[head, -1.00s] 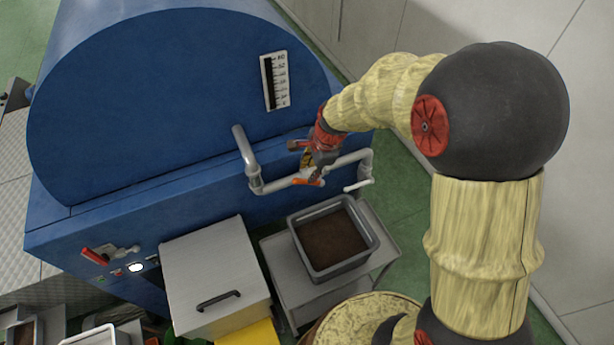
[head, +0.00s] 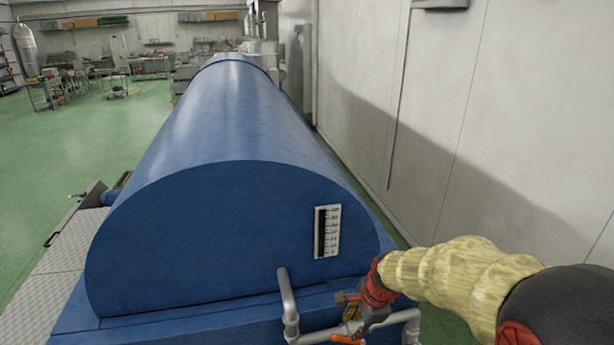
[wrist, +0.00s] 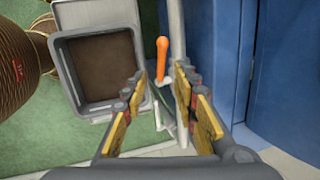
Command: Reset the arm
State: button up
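My gripper (head: 360,312) is at the pipework on the front of the blue machine (head: 225,240), at the lower right of the head view. In the wrist view my gripper (wrist: 159,78) is open, with its two yellow-padded fingers apart. An orange valve handle (wrist: 162,58) shows between and beyond the fingertips, and I see no finger closed on it. It also shows at the bottom edge of the head view (head: 347,339). My arm reaches in from the right.
A grey crate (wrist: 66,80) with dark brown contents lies left of my fingers in the wrist view. Grey pipes (head: 287,297) run close to my gripper. A pale wall (head: 500,110) stands at the right. Open green floor (head: 60,150) lies left of the machine.

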jog(key=s+d+r+n+t+h+b, duration=0.1)
jog(key=s+d+n+t+b, duration=0.2)
jog(key=s+n+b, duration=1.3)
jog(key=s+d+b, duration=0.1)
jog(key=s, duration=0.6)
jog(key=shift+s+r+h+b, duration=0.15)
jog(key=shift+r+h+b, duration=0.05)
jog(key=shift+h+b, duration=0.2)
dwell(2.7)
